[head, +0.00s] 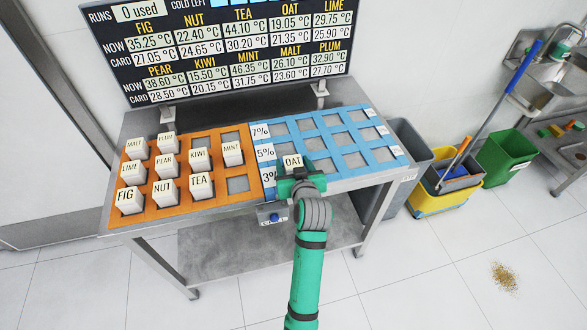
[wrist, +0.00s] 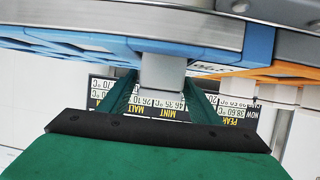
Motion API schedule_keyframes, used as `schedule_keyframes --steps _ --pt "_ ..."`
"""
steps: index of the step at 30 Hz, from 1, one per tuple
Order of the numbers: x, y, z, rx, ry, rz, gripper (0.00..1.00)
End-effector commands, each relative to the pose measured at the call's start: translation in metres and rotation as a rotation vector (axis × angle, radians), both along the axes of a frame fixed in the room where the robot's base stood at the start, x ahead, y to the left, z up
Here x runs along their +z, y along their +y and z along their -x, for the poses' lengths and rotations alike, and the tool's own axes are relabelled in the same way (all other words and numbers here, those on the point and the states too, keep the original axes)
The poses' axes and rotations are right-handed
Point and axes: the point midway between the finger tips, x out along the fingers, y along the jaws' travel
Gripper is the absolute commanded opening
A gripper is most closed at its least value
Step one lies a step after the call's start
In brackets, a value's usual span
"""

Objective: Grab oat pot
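The oat pot (head: 292,161) is a pale block with an OAT label. In the head view it is upright over the left front part of the blue tray (head: 329,184). My gripper (head: 299,176) is at the pot. In the wrist view the fingers (wrist: 163,92) are on both sides of the grey pot body (wrist: 163,72), and appear shut on it. Whether the pot's base touches the tray is hidden. The front right slot (head: 238,184) of the orange tray is empty.
The orange tray (head: 172,211) holds several labelled pots, including TEA (head: 200,187) and MINT (head: 232,153). The blue tray has rows of empty slots and percent labels. A temperature board (head: 220,50) stands behind. Buckets (head: 505,157) and a sink are at right.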

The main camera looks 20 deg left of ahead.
Motion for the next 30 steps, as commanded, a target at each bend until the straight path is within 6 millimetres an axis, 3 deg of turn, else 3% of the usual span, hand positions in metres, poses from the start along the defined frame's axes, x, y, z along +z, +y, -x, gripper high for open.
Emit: schedule_keyframes --steps 1,5,6,17,30 --pt "0.000 0.000 0.000 0.000 0.000 0.000 0.44" --pt "0.000 0.000 0.000 0.000 0.000 0.000 0.13" --pt "0.001 0.000 0.000 0.000 -0.002 -0.001 0.11" --pt "0.006 0.000 0.000 -0.001 -0.004 -0.002 0.11" --pt "0.055 0.003 0.007 0.000 -0.006 -0.001 0.11"
